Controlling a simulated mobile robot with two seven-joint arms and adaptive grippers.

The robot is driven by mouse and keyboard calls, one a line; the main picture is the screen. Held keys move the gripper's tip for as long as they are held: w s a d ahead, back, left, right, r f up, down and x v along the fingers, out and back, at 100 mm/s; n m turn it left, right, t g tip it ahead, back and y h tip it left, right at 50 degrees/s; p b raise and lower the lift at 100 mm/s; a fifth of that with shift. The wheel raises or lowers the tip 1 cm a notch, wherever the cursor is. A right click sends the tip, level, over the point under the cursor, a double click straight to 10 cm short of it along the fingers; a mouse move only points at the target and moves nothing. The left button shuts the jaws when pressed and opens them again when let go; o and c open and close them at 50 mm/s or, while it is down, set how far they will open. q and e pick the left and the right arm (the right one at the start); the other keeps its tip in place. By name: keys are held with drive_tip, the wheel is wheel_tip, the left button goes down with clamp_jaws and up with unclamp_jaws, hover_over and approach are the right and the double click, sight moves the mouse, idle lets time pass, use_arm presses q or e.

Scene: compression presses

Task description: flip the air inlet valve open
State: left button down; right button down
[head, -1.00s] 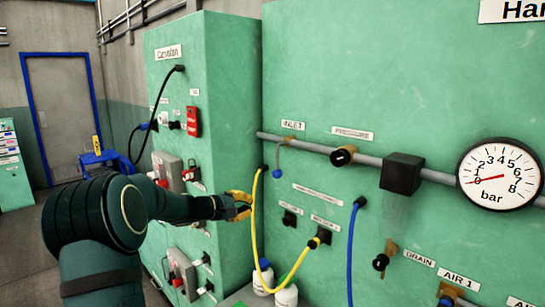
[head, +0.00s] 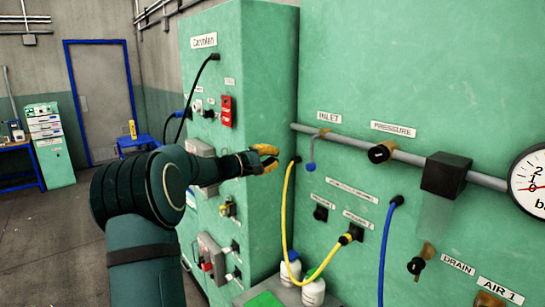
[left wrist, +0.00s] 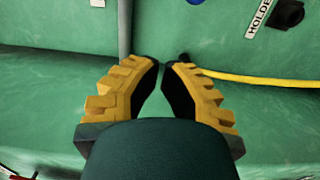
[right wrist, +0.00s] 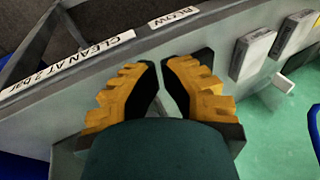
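The air inlet valve (head: 311,168) is a thin lever with a blue knob. It hangs down from the grey pipe below the INLET label (head: 329,118) in the head view. My left gripper (head: 268,157) is to the left of the knob at about its height in the picture, apart from it. Its yellow-padded fingers have a gap between them with nothing in it; they also show in the left wrist view (left wrist: 161,66). My right gripper (right wrist: 160,65) shows only in the right wrist view, with a gap between its fingers and nothing held.
A yellow hose (head: 285,215) hangs just below and left of the valve. A blue hose (head: 384,250) hangs further right. A green cabinet (head: 265,90) stands behind my left gripper. White bottles (head: 313,291) stand below. A black block (head: 447,175) sits on the pipe.

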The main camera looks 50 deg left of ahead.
use_arm(q)
drive_tip(key=w+d+p, duration=0.2)
drive_tip(key=w+d, duration=0.2)
drive_tip(key=w, duration=0.3)
drive_tip(key=shift+d, duration=0.4)
drive_tip(key=shift+w+f, duration=0.1)
